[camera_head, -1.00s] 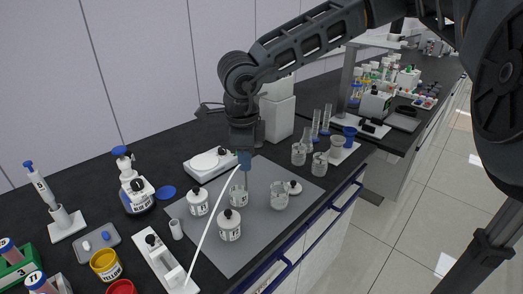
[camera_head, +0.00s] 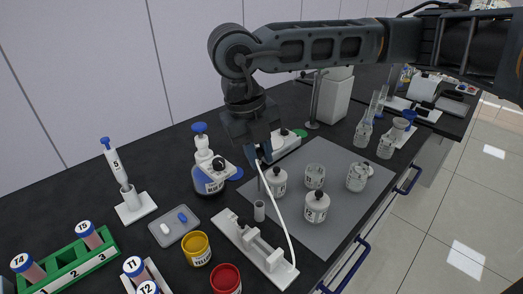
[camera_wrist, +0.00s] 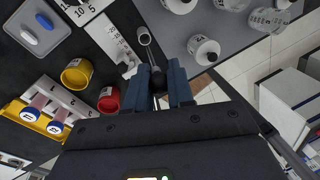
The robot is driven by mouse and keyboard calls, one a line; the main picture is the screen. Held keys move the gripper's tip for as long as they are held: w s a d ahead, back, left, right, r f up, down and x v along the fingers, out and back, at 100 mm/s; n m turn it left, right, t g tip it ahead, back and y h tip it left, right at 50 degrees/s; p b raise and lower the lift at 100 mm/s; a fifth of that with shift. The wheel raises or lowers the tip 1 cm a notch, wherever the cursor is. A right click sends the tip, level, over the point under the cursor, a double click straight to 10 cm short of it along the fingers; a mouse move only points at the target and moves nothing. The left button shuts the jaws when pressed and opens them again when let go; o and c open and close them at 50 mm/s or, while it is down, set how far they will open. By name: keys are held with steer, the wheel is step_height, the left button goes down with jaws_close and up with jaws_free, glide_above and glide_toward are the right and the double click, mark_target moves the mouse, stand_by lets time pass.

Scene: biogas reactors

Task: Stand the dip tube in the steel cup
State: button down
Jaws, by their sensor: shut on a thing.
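My gripper (camera_head: 258,152) is shut on the dip tube, with the blue fingers around its dark upper end (camera_wrist: 158,78). The thin shaft of the dip tube (camera_head: 258,178) hangs down near upright. A white hose (camera_head: 284,222) curves from the gripper down to the front end of a white rack. The steel cup (camera_head: 259,212), a small grey cylinder, stands directly below the gripper, behind the white rack. Its round mouth (camera_wrist: 145,36) shows just beyond the fingertips in the wrist view. I cannot tell whether the tube's tip is inside the cup.
The white rack (camera_head: 248,240) is close in front of the cup. White bottles (camera_head: 316,208) and glass beakers (camera_head: 357,177) stand on the grey mat (camera_head: 345,220) to the right. A blue-capped bottle (camera_head: 207,175), a yellow pot (camera_head: 196,250) and a red pot (camera_head: 226,280) are near.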

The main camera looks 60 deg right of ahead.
mark_target(259, 184)
steer(key=shift+f+b, duration=0.4)
steer(key=shift+f, duration=1.35)
step_height(259, 184, down, 5)
steer(key=b, duration=0.5)
steer(key=shift+b, duration=0.3)
steer(key=c, duration=0.9)
jaws_free()
steer(key=shift+o, duration=0.3)
steer(key=o, duration=0.4)
steer(key=shift+r, duration=0.1)
